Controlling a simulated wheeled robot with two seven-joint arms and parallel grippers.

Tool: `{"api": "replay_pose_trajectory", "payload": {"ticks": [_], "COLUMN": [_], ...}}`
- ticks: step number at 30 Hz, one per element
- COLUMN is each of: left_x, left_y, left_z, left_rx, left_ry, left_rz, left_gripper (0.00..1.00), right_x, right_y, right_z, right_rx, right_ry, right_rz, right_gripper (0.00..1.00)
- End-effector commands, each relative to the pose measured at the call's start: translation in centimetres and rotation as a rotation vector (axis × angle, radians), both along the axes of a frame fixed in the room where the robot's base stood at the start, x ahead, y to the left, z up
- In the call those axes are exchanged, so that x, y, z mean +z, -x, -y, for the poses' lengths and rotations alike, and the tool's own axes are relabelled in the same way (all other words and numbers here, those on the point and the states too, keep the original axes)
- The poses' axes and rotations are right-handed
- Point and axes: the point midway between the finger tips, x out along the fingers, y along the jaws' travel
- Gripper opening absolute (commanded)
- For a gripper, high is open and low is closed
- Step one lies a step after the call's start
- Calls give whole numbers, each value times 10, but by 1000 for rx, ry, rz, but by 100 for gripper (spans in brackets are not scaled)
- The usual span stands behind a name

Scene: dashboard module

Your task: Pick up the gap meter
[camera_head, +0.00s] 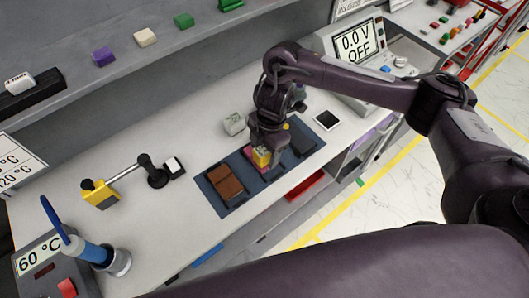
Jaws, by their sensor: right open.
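Nothing in view is labelled as the gap meter, so I cannot tell for sure which object it is. A small yellow block-like item (261,157) sits at a pink piece in the middle of a dark blue tray (210,192). My right gripper (266,148) is directly above and against the yellow item in the picture, with its jaws open. Its fingers partly hide the item, and I cannot tell whether they touch it. A small pale grey device (234,123) lies on the worktop just behind the tray. My left gripper is not in view.
The tray also holds brown pieces (226,184) and a dark piece (302,142). A flat dark-screened device (326,120) lies to its right. A yellow-and-black tool (100,194) and black stand (155,174) are left. A "60 °C" station (40,257) is front left.

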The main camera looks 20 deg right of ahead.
Motion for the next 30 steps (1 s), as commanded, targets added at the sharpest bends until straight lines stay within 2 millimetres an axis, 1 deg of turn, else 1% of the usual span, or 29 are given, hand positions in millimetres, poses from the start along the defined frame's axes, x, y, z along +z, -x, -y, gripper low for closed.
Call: {"api": "replay_pose_trajectory", "payload": {"ticks": [1, 3, 11, 14, 24, 30], "left_x": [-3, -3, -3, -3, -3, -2], "left_y": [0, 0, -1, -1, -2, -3], "left_z": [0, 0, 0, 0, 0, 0], "left_rx": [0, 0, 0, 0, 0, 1], "left_ry": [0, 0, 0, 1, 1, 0], "left_rz": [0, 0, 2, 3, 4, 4], "left_gripper": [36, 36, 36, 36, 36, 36], "right_x": [-9, -13, -15, -15, -15, -14], "right_y": [1, 1, 0, 0, 0, 0], "right_z": [-1, -2, -2, -2, -2, -2], "right_rx": [-2, -2, 0, 0, 0, 0], "right_ry": [-2, -1, 0, 0, 0, 0], "right_rz": [-4, -2, 0, 0, 1, 1], "right_gripper": [64, 64, 64, 53, 9, 7]}}
